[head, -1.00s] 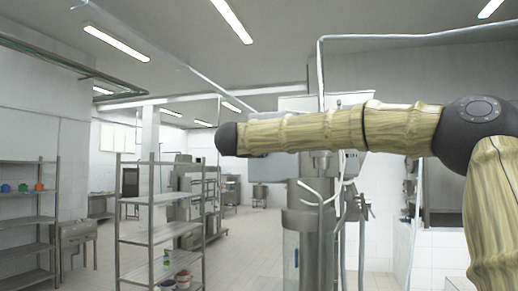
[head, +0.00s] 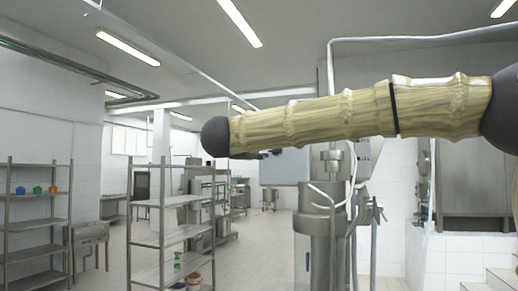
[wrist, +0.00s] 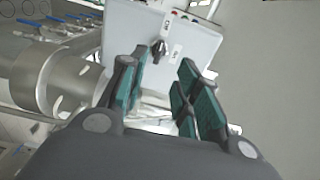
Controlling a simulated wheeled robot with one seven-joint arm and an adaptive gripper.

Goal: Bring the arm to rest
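My arm (head: 340,115) shows in the head view as a bamboo-textured link with dark joints. It reaches across the right half of the picture, nearly level, from a dark joint at the right edge to a dark rounded joint at its left end. My gripper does not show in the head view. In the wrist view my gripper (wrist: 155,95) is open, its green-padded fingers apart with nothing between them. Beyond the fingers is a light grey control box (wrist: 190,40) with a dark knob and small coloured buttons. I cannot tell the distance to it.
A steel filling machine (head: 320,235) stands behind the arm; its cylinder (wrist: 62,80) lies left of the gripper in the wrist view.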

